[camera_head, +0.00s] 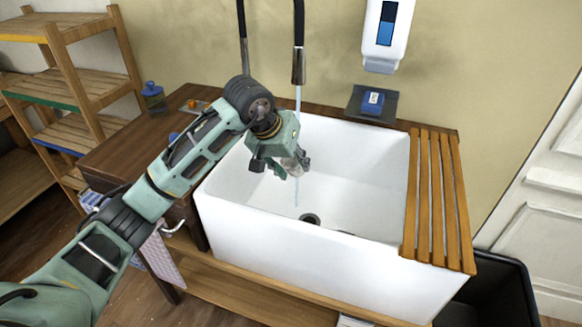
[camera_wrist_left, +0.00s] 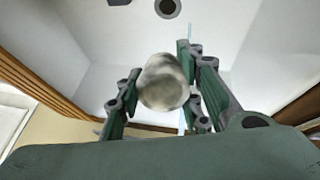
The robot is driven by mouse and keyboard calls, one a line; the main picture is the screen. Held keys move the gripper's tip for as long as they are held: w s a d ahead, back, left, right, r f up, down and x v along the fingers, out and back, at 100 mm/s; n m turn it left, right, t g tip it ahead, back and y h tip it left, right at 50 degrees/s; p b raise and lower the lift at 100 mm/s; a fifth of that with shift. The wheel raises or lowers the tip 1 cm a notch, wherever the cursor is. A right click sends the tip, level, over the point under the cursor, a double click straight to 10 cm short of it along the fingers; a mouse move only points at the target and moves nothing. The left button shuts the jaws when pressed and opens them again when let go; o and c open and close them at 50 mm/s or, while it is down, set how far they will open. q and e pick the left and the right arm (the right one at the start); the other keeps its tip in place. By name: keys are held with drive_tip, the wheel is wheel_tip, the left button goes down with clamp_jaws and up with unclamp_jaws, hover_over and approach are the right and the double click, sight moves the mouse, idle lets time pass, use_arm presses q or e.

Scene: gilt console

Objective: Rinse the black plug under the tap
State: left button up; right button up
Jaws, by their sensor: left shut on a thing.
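My left gripper (camera_head: 284,166) is over the white sink (camera_head: 350,160), under the black tap (camera_head: 299,66). It is shut on a pale, blotchy grey-beige rounded thing (camera_wrist_left: 164,83), which does not look black. A thin stream of water (camera_head: 297,102) runs down at the gripper; in the left wrist view it passes close beside the held thing, and I cannot tell whether it wets it. A small dark thing (camera_head: 345,232) lies low in the sink, partly hidden by the front rim; I cannot tell whether it is the black plug. My right gripper is not in view.
The drain (camera_head: 310,218) is in the sink floor. A slatted wooden board (camera_head: 436,195) covers the sink's right end. A soap dispenser (camera_head: 387,35) hangs above a dark ledge with a blue item (camera_head: 373,101). A wooden counter (camera_head: 130,150) is on the left, with a blue-lidded jar (camera_head: 153,98).

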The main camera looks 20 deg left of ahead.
use_arm(q)
drive_tip(key=w+f+b, duration=0.1)
drive_tip(key=w, duration=0.8)
drive_tip(key=shift+a+f+b, duration=0.35)
drive_tip(key=shift+a+b, duration=0.05)
drive_tip(key=shift+d, duration=0.15)
idle(0.3)
drive_tip(key=shift+d, duration=0.45)
drive_tip(key=shift+a, duration=0.2)
drive_tip(key=shift+a, duration=0.45)
drive_tip(key=shift+d, duration=0.15)
